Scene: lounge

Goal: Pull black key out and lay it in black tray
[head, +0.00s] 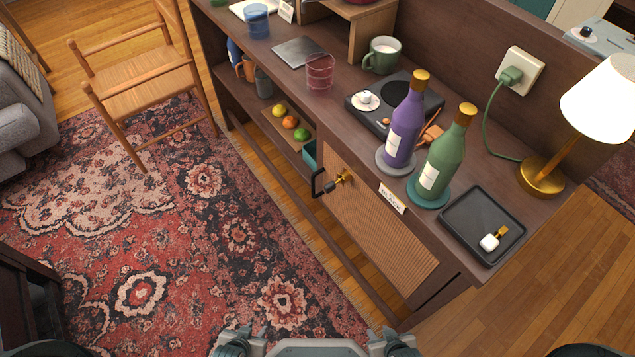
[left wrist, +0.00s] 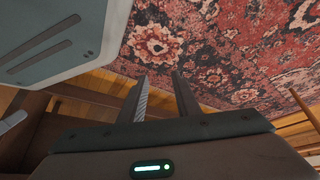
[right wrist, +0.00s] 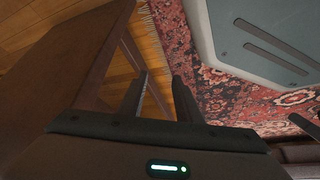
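The black key (head: 330,187) sticks out of the brass lock (head: 345,176) on the woven-front cabinet door, beside a black pull handle. The black tray (head: 462,240) lies on the right end of the cabinet top. A white-headed key (head: 490,242) with a brass shaft lies in it. My left gripper (left wrist: 160,76) shows in the left wrist view, fingers apart and empty, over the rug. My right gripper (right wrist: 160,75) shows in the right wrist view, also open and empty. Neither gripper is near the key, and neither can be made out in the head view.
A purple bottle (head: 404,130) and a green bottle (head: 445,155) stand on coasters near the tray. A lamp (head: 543,175) stands behind it. A white label card (head: 392,198) is on the cabinet's front edge. The rug (head: 200,240) before the door is clear.

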